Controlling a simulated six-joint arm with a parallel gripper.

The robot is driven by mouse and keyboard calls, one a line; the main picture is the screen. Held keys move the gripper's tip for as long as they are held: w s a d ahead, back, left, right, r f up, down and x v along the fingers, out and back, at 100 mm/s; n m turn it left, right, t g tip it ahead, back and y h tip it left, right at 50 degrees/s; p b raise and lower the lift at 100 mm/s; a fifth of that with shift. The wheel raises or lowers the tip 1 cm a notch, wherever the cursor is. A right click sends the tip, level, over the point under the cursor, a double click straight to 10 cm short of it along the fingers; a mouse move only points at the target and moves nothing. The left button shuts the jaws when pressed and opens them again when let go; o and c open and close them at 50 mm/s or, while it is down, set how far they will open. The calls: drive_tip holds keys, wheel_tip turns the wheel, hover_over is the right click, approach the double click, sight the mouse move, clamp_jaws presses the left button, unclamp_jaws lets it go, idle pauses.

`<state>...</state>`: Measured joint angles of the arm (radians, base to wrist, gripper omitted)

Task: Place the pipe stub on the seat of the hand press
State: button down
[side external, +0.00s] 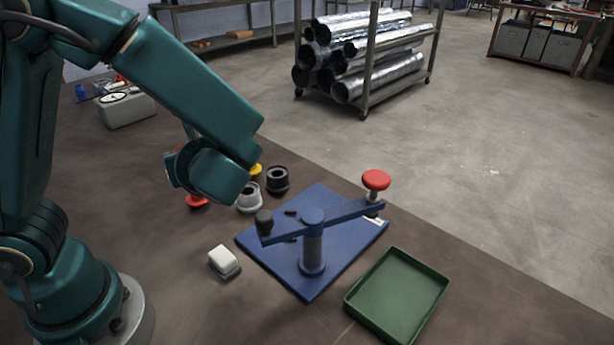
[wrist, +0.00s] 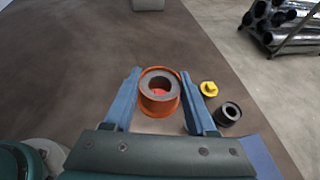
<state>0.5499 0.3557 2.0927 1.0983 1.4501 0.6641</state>
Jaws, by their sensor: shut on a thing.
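In the wrist view, my gripper (wrist: 160,76) is shut on an orange pipe stub (wrist: 170,106) with a grey ring at its open top. The stub is between the two blue fingers, and something red shows through its bore. In the side view, my forearm and wrist hide the fingers and the stub. The hand press (side external: 312,245) stands to the right of my wrist on a blue base plate (side external: 345,262). Its lever has a red knob at one end and a dark grey end at the other. I cannot make out its seat clearly.
Near my wrist are a red piece (side external: 196,201), a grey flanged piece (side external: 249,199), a black ring (side external: 277,180) and a yellow piece (side external: 256,169). A white block (side external: 223,261) lies left of the press. A green tray (side external: 398,297) lies right of it. The left table area is mostly clear.

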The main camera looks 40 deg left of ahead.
drive_tip(key=s+d+f+n+g+h, duration=0.2)
drive_tip(key=s+f+n+g+h, duration=0.1)
drive_tip(key=n+g+h, duration=0.65)
drive_tip(key=s+d+f+n+g+h, duration=0.25)
drive_tip(key=s+n+g+h, duration=0.35)
drive_tip(key=n, duration=0.7)
drive_tip(key=w+a+r+n+t+h, duration=0.2)
drive_tip(key=w+n+t+h, duration=0.45)
drive_tip(key=w+n, duration=0.2)
drive_tip(key=w+a+r+n+t+h, duration=0.1)
drive_tip(key=w+r+n+t+h, duration=0.3)
drive_tip(key=w+n+t, duration=0.5)
drive_tip(key=shift+n+g+h, duration=0.3)
drive_tip(key=shift+n+g, duration=0.1)
drive_tip(key=shift+g, duration=0.1)
drive_tip(key=d+f, duration=0.2)
drive_tip(key=d, duration=0.1)
drive_tip(key=w+d+f, duration=0.1)
drive_tip(key=d+f, duration=0.2)
drive_tip(key=w+d+f, duration=0.1)
drive_tip(key=d+f, duration=0.2)
drive_tip(key=shift+d, duration=0.4)
drive_tip(key=shift+w+f, duration=0.1)
drive_tip(key=shift+f, duration=1.95)
drive_tip(key=shift+f, duration=0.1)
drive_tip(key=shift+c, duration=1)
unclamp_jaws()
